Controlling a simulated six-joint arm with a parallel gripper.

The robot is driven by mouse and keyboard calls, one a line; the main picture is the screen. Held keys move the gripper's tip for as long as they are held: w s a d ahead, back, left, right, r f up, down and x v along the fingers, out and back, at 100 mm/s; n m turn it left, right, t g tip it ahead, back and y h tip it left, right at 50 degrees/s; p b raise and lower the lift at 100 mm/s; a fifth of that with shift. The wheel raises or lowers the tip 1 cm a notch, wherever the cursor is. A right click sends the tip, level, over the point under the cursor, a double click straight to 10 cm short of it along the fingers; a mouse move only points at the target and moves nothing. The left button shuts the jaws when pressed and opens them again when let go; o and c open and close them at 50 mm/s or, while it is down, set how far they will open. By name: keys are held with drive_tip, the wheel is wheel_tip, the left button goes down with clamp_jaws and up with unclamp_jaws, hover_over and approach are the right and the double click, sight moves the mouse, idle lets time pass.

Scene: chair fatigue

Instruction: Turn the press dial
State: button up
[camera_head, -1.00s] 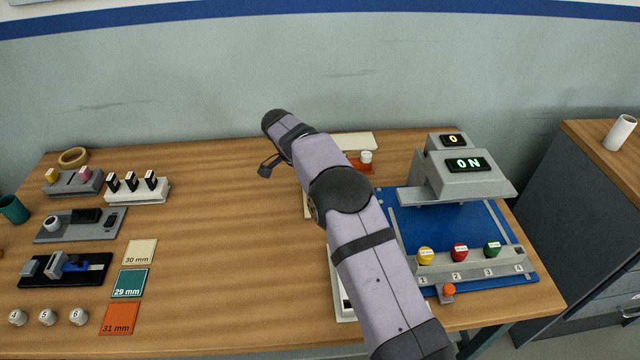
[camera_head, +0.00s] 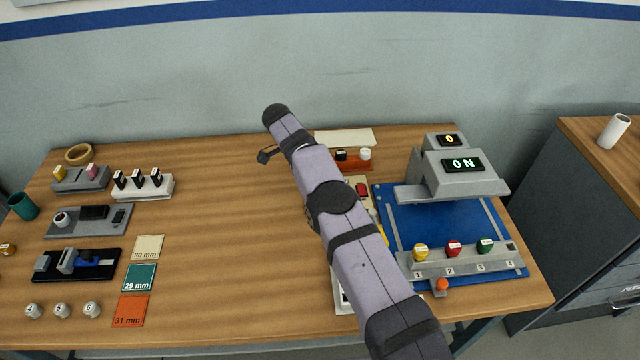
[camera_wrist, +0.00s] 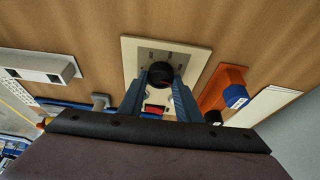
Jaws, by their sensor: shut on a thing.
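In the wrist view a round black dial (camera_wrist: 161,73) stands on a cream plate (camera_wrist: 135,50). My gripper (camera_wrist: 162,80) has one finger on each side of the dial and is shut on it. A red part (camera_wrist: 154,108) shows between the fingers, nearer my wrist. In the head view my arm hides the dial and my fingers. The grey press (camera_head: 463,177) stands at the right on a blue base (camera_head: 415,222). Its front display (camera_head: 463,164) reads "ON" and its upper display (camera_head: 449,140) reads "0".
An orange block (camera_wrist: 217,88) with a blue-and-white capped piece (camera_wrist: 235,97) lies beside the plate. Yellow, red and green knobs line the numbered grey rail (camera_head: 440,263) before the press. Fixtures and colored cards stand at the left. The table's middle (camera_head: 220,240) is clear.

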drive_tip(key=o, duration=1.1)
drive_tip(key=shift+c, duration=0.2)
drive_tip(key=shift+r, duration=0.6)
wheel_tip(320, 180, up, 9)
drive_tip(key=p, duration=0.4)
drive_tip(key=shift+f, duration=0.15)
